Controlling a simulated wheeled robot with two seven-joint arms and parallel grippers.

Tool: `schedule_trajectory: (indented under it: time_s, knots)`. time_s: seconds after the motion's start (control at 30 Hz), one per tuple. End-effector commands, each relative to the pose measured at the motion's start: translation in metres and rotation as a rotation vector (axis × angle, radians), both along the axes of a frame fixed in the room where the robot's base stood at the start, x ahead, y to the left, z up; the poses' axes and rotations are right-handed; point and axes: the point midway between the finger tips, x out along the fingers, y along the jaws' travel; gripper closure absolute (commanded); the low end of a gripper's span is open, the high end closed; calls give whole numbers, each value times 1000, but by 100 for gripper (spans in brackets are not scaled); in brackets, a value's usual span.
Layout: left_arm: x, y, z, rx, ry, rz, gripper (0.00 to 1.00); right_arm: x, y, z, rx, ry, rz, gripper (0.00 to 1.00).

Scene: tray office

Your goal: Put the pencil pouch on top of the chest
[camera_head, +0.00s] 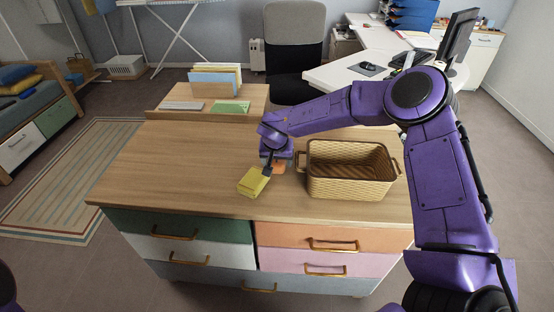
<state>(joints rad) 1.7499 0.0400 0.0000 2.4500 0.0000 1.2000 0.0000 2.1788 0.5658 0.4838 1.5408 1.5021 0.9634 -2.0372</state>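The chest (160,170) has a wooden top and coloured drawers, and fills the middle of the view. A small yellow item (253,182), which may be the pencil pouch, is at the front middle of the top, left of the wicker basket. My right gripper (267,173) points down at the yellow item's right end. Its dark fingers meet or overlap that end, and I cannot tell whether they grip it. A small orange and grey item (278,167) shows just behind the fingers, partly hidden by my wrist. My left gripper is out of view.
A wicker basket (350,188) stands close to the right of my gripper. A raised wooden board at the back holds a file box (216,82), a grey item (182,106) and a green item (231,107). The left part of the top is clear.

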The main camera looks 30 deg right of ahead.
Motion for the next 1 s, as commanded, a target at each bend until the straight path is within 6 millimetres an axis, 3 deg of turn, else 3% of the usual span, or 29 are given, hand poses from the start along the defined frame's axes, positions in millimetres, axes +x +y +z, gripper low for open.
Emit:
schedule_trajectory:
  time_s: [0.17,0.27,0.6,0.7,1.0]
  knots:
    - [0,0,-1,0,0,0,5,0,0,1,0,0,0,26]
    - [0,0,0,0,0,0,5,-2,2,11,1,-2,1,26]
    - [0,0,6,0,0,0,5,-28,19,88,1,-3,2,26]
    - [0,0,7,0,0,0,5,-34,22,103,0,-1,0,26]
    - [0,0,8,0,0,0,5,-38,25,114,0,1,0,26]
